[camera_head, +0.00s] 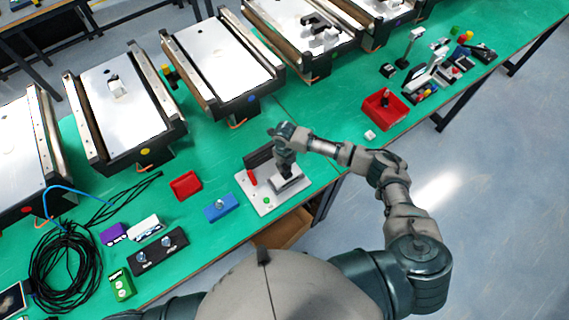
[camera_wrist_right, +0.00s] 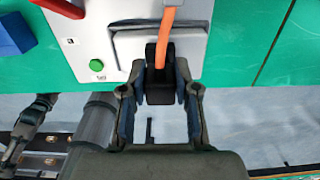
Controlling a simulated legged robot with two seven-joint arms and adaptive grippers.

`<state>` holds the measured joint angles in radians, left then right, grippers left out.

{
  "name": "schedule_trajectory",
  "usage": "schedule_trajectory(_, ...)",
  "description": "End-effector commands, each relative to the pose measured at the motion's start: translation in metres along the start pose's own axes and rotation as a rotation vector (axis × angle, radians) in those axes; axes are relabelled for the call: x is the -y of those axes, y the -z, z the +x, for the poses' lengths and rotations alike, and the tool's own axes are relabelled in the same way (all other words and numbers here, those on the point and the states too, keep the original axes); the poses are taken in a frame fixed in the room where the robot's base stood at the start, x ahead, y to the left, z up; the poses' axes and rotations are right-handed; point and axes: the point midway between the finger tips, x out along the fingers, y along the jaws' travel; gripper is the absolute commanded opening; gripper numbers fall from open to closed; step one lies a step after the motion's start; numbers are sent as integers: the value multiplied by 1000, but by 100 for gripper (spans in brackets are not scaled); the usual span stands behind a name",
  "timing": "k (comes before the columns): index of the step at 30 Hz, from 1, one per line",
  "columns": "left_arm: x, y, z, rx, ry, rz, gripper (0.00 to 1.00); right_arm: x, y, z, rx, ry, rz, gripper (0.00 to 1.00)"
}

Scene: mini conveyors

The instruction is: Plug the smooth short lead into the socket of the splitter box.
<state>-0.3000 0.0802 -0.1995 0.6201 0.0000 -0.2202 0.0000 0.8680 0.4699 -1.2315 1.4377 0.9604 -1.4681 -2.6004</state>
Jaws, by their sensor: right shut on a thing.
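My right gripper (camera_head: 285,166) is over the pale panel (camera_head: 243,178) near the table's front edge. In the right wrist view the gripper (camera_wrist_right: 160,95) is shut on a black plug-like piece (camera_wrist_right: 159,82). An orange cable (camera_wrist_right: 169,22) runs up from this piece, across the panel's metal plate (camera_wrist_right: 128,42). Whether the piece touches the panel cannot be told. No box is clearly recognisable as the splitter box. A black box with two round fittings (camera_head: 143,265), a white box (camera_head: 146,227) and a purple box (camera_head: 112,235) lie at the left. My left gripper is out of view.
The panel carries a green button (camera_head: 267,200) and a red part (camera_head: 252,177). A coiled black cable (camera_head: 45,262) is far left. Conveyors (camera_head: 122,110) line the back. Green table right of the panel is mostly clear.

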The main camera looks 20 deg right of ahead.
Motion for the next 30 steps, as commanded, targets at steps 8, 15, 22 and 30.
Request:
schedule_trajectory(8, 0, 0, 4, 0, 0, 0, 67, 0, 0, 6, 0, 0, 0, 0)
schedule_trajectory(15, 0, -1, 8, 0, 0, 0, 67, 0, 0, 12, -1, 0, 0, 0)
schedule_trajectory(22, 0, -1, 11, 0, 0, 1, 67, 0, 0, 18, -1, 0, 0, 0)
schedule_trajectory(30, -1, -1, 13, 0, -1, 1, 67, 0, 0, 21, 0, 0, 0, 53)
